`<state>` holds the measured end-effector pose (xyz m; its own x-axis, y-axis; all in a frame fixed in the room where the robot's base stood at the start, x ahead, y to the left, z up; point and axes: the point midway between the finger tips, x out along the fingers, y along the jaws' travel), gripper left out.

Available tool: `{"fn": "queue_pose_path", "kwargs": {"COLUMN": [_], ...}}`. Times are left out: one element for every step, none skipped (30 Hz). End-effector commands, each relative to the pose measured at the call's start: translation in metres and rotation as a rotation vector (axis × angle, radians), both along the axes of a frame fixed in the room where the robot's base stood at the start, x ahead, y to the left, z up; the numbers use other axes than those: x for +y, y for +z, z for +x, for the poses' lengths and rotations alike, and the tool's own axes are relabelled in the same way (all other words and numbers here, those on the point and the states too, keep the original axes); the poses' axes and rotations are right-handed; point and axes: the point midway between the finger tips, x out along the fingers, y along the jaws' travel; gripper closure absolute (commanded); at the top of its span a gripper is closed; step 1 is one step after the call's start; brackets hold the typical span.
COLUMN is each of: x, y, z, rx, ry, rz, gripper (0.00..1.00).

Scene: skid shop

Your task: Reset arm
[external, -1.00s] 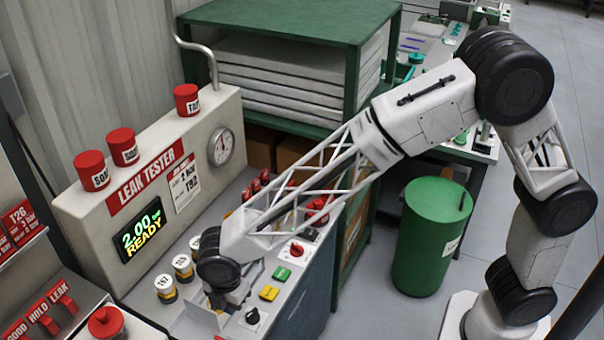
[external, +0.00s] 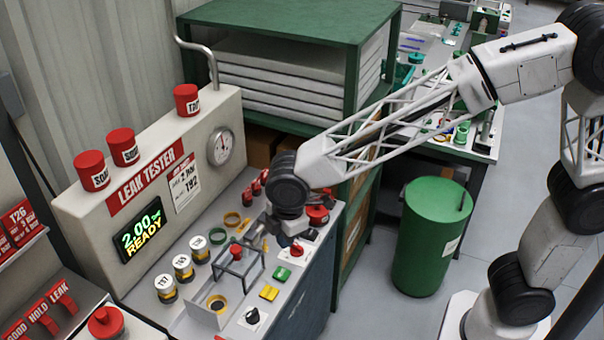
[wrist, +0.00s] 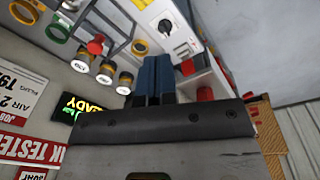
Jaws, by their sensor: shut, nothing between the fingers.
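My arm reaches in from the right in the external view. My gripper (external: 254,236) hangs above the right part of the leak tester bench, beside a small grey frame (external: 236,262) with a red knob. In the wrist view its two dark blue fingers (wrist: 152,78) are together with nothing between them. The leak tester (external: 150,180) stands at the back of the bench and its display (external: 141,231) reads 2.00 and READY.
Several white-topped cylinders (external: 183,267) stand left of the frame. Green (external: 282,274) and yellow (external: 269,292) buttons line the bench front. A green cabinet (external: 290,22) rises behind, and a green drum (external: 432,240) stands on the floor at right.

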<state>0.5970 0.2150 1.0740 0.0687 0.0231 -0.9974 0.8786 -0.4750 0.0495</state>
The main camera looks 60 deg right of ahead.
Motion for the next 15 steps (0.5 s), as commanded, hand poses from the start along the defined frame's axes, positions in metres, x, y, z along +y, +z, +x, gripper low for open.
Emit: {"fn": "queue_pose_path", "kwargs": {"x": [-0.013, -0.02, -0.029, -0.036, -0.043, -0.051, -0.057, -0.064, -0.072, -0.078, -0.084, -0.092, -0.098, -0.103, -0.111], "y": [0.008, 0.012, 0.017, 0.021, 0.025, 0.029, 0.032, 0.035, 0.039, 0.042, 0.045, 0.048, 0.05, 0.053, 0.056], "z": [-0.009, -0.013, -0.02, -0.025, -0.031, -0.038, -0.043, -0.049, -0.056, -0.062, -0.068, -0.076, -0.082, -0.088, -0.097], "rx": [-0.007, -0.01, -0.014, -0.017, -0.021, -0.024, -0.027, -0.03, -0.034, -0.037, -0.04, -0.044, -0.046, -0.049, -0.054], "ry": [-0.038, -0.064, -0.095, -0.12, -0.144, -0.176, -0.201, -0.224, -0.258, -0.281, -0.305, -0.337, -0.361, -0.385, -0.417], "rz": [0.004, 0.006, 0.01, 0.012, 0.015, 0.018, 0.02, 0.022, 0.027, 0.029, 0.031, 0.035, 0.038, 0.04, 0.043], "gripper": [1.0, 1.0, 1.0, 1.0, 1.0, 1.0, 1.0, 1.0, 1.0, 1.0, 1.0, 1.0, 1.0, 1.0, 1.0]}}
